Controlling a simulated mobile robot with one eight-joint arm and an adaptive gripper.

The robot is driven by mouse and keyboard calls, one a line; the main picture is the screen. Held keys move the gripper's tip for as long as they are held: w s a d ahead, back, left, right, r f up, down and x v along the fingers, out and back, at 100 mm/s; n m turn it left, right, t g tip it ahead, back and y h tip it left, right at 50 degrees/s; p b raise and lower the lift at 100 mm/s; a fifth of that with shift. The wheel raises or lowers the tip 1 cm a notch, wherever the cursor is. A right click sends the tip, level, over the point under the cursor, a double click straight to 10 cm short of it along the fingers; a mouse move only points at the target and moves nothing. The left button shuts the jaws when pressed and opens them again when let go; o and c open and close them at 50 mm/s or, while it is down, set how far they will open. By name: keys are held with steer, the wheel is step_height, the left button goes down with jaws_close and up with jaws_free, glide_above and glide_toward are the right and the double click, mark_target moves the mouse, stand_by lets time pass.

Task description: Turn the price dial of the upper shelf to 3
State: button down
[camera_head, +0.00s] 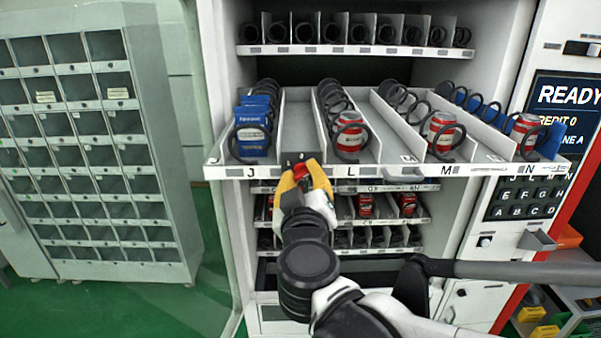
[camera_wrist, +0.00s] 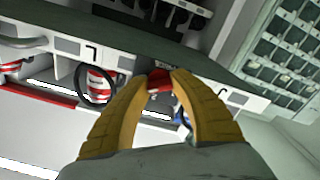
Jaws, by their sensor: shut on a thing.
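The pulled-out shelf (camera_head: 420,171) has a white front strip with letters J, L, M and N visible. My gripper (camera_head: 303,172) is at this strip between J and L, hiding the label there. Its yellow fingers are shut on a small red piece (camera_wrist: 159,81), which also shows between the fingertips in the head view. The piece sits at the strip and looks like a knob. I cannot tell for sure that it is the price dial, and no number on it can be read. My gripper also shows in the wrist view (camera_wrist: 161,76), which is turned nearly upside down.
Blue boxes (camera_head: 252,138) stand in lane J, and red-and-white cans (camera_head: 350,137) in other lanes behind black coils. A coil shelf (camera_head: 355,50) is above; lower shelves sit below. A locker cabinet (camera_head: 85,150) stands left.

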steer(key=c, duration=1.1)
jaws_free()
steer(key=s, duration=1.2)
steer(key=shift+a, duration=0.25)
